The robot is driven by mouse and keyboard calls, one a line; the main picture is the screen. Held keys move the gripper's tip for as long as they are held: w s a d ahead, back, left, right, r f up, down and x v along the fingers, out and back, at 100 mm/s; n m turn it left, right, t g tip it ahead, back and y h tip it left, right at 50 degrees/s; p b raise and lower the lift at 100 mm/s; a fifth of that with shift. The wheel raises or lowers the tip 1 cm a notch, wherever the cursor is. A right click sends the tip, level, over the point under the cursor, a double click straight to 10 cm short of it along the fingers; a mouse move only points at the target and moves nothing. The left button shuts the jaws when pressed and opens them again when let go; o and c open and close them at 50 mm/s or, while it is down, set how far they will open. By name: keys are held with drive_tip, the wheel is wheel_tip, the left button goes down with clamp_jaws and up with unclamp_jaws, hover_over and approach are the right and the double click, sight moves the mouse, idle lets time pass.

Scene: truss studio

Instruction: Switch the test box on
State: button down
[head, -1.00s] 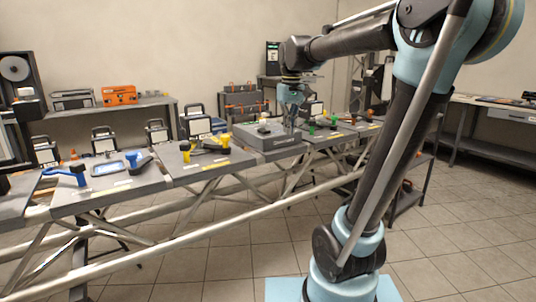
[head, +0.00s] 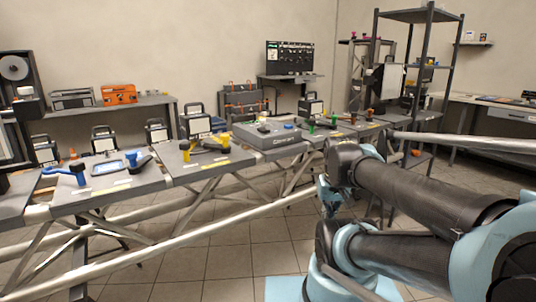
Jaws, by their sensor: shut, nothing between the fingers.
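The test box (head: 268,143) is a flat grey box with lettering on its front face, on the truss table in the middle of the head view. Small items show on its top, including a blue one (head: 289,126) and a dark knob-like one (head: 263,129). They are too small to tell whether the box is on. My gripper (head: 328,208) hangs pointing down in front of the table, to the right of the box and apart from it. It is shut and holds nothing; its fingertips are small and partly lost against my arm.
Grey panels with yellow (head: 186,152), blue (head: 70,172) and green-handled (head: 311,126) tools line the table on both sides of the box. A truss rail (head: 200,232) runs along its front. A shelf rack (head: 420,15) stands at the right. Tiled floor is clear in front.

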drive_tip(key=shift+s+d+f, duration=0.1)
drive_tip(key=shift+s+f, duration=0.25)
drive_tip(key=shift+f, duration=0.15)
